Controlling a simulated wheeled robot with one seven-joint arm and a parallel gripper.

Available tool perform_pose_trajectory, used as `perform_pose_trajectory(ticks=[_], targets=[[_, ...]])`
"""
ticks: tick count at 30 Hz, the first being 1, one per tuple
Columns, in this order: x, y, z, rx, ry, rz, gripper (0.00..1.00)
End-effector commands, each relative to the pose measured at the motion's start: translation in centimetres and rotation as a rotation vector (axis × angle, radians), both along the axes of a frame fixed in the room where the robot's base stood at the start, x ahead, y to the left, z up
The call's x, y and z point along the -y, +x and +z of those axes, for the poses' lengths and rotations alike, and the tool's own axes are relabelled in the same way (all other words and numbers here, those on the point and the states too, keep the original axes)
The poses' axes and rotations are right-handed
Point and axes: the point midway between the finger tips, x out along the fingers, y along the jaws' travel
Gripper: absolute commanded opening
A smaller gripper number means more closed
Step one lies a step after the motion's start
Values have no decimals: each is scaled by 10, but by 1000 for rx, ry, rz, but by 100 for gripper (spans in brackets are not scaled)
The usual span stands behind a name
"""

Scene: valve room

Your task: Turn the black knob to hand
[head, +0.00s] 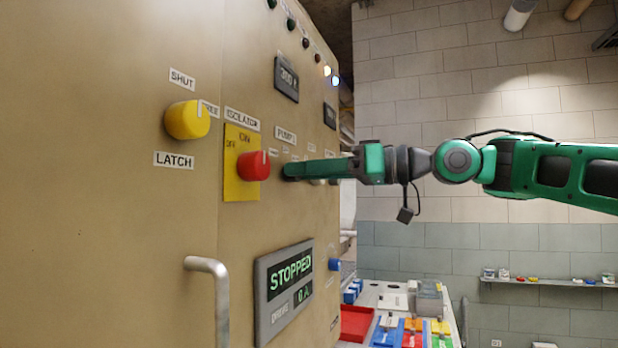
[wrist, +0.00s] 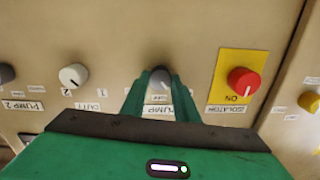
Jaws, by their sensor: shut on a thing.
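My gripper (wrist: 161,84) is shut on a knob (wrist: 160,79) on the beige panel, with one green finger on each side of it. The knob looks grey to dark in this light, and I take it for the black knob. Its label, partly covered by the fingers, reads PUMP. Its pointer direction and position marks are too small to tell. In the head view my gripper (head: 287,171) reaches in from the right to the panel, just right of the red knob, and its fingers hide the held knob.
The red isolator knob (head: 253,165) sits on a yellow plate close beside my gripper. A yellow knob (head: 187,120) is further left. A white knob (wrist: 73,76) and a dark knob (wrist: 6,74) also stick out. The display (head: 289,280) reads STOPPED. A handle (head: 214,290) juts out below.

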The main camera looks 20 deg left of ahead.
Motion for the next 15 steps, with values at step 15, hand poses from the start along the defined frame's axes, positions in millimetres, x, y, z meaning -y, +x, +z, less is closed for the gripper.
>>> perform_pose_trajectory(ticks=[15], targets=[[2, 5, -6, 115, -20, -6, 5]])
